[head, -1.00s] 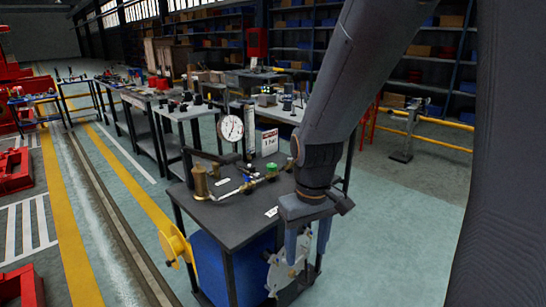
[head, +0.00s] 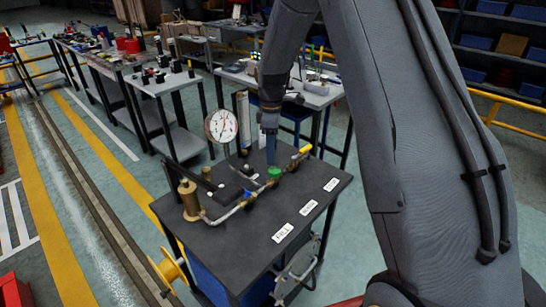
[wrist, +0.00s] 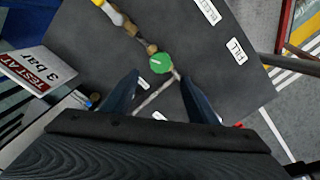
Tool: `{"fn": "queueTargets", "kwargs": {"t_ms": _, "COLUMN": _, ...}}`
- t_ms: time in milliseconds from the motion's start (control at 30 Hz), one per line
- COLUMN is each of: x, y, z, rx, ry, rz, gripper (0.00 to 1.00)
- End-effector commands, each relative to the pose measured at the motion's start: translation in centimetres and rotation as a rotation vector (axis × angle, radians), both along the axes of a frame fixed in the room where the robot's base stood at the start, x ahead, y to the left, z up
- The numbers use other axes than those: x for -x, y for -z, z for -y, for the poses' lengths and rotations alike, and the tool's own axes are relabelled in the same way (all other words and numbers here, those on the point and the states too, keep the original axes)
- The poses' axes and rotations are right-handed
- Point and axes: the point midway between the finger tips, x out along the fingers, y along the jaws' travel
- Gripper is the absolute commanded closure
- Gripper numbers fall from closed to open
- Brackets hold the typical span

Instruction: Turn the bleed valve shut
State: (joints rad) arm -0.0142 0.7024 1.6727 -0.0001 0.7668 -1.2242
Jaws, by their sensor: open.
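A green round knob (head: 274,173) sits on the pipe run on top of the dark bench. It also shows in the wrist view (wrist: 160,63), just ahead of and between my fingertips. A yellow handle (head: 304,150) is on the same pipe run, farther right. The white labels beside the pipe include one reading FILL (wrist: 237,50) and a partly cut-off one (wrist: 209,11). I cannot tell for certain which fitting is the bleed valve. My gripper (wrist: 159,80) is open and empty, pointing down above the green knob. One blue finger (head: 271,150) shows in the head view.
A pressure gauge (head: 221,126) stands behind the pipe, left of my gripper. A brass cylinder (head: 189,197) stands at the bench's left end. A sign reading 3 bar (wrist: 38,68) is close on the wrist view's left.

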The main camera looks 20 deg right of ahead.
Motion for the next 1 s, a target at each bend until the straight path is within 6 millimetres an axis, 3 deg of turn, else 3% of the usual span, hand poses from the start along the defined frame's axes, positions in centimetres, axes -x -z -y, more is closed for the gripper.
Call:
{"fn": "queueTargets", "kwargs": {"t_ms": 200, "x": 0.2, "y": 3.0, "z": 1.1, "rx": 0.000, "ry": 0.018, "rz": -0.003, "gripper": 0.47}}
{"fn": "queueTargets", "kwargs": {"t_ms": 500, "x": 0.1, "y": 6.5, "z": 1.1, "rx": 0.000, "ry": 0.019, "rz": -0.001, "gripper": 0.47}}
{"fn": "queueTargets", "kwargs": {"t_ms": 900, "x": 0.1, "y": 7.3, "z": 0.8, "rx": -0.001, "ry": 0.016, "rz": 0.000, "gripper": 0.47}}
{"fn": "queueTargets", "kwargs": {"t_ms": 1000, "x": 0.1, "y": 7.3, "z": 0.8, "rx": -0.001, "ry": 0.016, "rz": 0.000, "gripper": 0.64}}
